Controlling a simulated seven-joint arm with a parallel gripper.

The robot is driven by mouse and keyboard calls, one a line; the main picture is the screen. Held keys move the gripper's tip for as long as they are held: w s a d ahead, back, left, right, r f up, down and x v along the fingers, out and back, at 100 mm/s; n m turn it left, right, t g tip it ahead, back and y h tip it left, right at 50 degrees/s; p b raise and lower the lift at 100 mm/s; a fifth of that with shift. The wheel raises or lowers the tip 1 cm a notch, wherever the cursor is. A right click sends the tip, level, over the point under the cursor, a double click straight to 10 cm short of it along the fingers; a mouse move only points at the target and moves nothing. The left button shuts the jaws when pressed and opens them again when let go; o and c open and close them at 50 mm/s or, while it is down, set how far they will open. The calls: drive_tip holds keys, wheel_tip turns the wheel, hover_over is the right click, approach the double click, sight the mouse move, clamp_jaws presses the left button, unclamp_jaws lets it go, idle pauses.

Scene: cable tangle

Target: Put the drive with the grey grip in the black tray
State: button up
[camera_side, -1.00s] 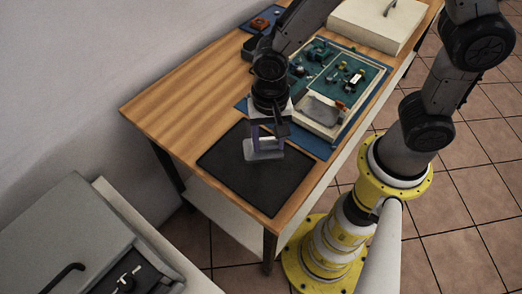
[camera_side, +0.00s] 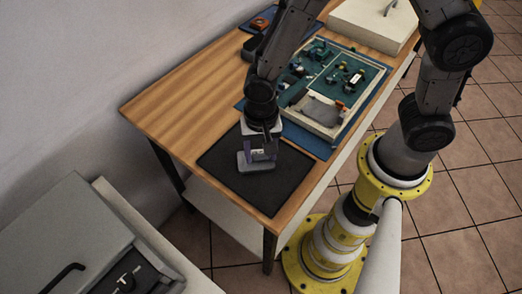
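The black tray (camera_side: 275,194) is a flat dark square at the near end of the wooden table. My gripper (camera_side: 262,156) points down over its upper part, with its fingers at a small grey drive (camera_side: 250,165). The fingers appear closed on the drive, which sits low, at or just above the tray's surface; whether it touches cannot be told. The fingers and wrist hide part of the drive, and its grip cannot be made out clearly.
An open case with green boards and small parts (camera_side: 335,82) lies on a blue mat (camera_side: 308,142) just beyond the tray. A white box (camera_side: 373,22) and a dark blue tray with an orange item (camera_side: 260,23) stand farther back. The table's left side is clear.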

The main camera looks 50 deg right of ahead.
sight(261, 157)
drive_tip(key=o, duration=0.3)
wheel_tip(261, 157, up, 11)
drive_tip(key=s+d+r+n+t, duration=0.5)
drive_tip(key=s+d+r+n, duration=0.4)
drive_tip(key=d+r, duration=0.4)
drive_tip(key=shift+s+d+t, duration=0.3)
drive_tip(key=shift+s+d, duration=0.45)
drive_tip(key=shift+d, duration=0.45)
drive_tip(key=shift+r, duration=0.1)
